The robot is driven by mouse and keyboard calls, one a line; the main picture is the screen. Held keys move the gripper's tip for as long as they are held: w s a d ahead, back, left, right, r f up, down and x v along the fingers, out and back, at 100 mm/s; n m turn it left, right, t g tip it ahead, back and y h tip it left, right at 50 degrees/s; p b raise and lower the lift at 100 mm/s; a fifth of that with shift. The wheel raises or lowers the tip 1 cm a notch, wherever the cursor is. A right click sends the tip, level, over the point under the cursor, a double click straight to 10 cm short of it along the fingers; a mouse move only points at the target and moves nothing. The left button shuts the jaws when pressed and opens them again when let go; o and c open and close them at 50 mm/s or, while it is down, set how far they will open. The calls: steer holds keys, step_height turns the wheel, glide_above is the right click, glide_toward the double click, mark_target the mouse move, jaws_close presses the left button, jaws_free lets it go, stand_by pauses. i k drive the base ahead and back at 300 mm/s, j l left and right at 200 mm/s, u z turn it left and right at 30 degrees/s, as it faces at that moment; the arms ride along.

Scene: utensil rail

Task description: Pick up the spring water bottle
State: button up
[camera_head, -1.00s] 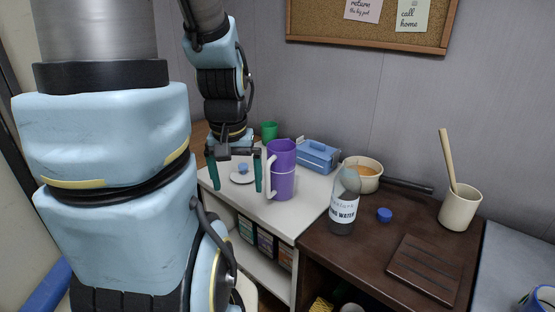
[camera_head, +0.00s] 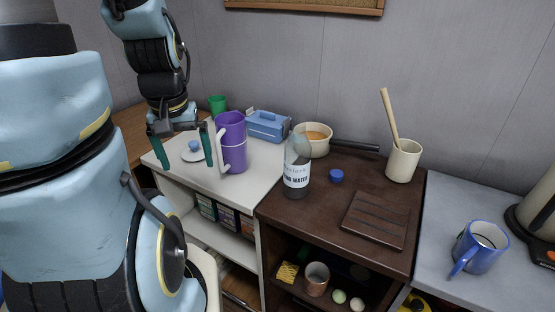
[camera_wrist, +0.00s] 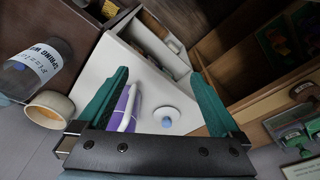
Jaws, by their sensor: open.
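The spring water bottle (camera_head: 296,172) stands upright on the dark brown cabinet top, near its left edge. It is clear with a white label and dark lower part. In the wrist view the bottle (camera_wrist: 38,68) is at the far left, outside the jaws. My gripper (camera_head: 187,150) is open and empty, pointing down over the white counter, left of the bottle with the purple pitcher between them. In the wrist view its green fingers (camera_wrist: 160,95) are spread wide.
The purple pitcher (camera_head: 232,145) stands beside my gripper on the white counter (camera_head: 190,172). A saucepan (camera_head: 315,142) is behind the bottle, a blue cap (camera_head: 336,175) right of it. A brown board (camera_head: 375,219), utensil crock (camera_head: 403,160) and blue mug (camera_head: 478,246) are farther right.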

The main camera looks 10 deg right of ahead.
mark_target(297, 147)
steer(key=u, duration=1.45)
steer(key=k+u, duration=0.25)
steer(key=k, duration=1.15)
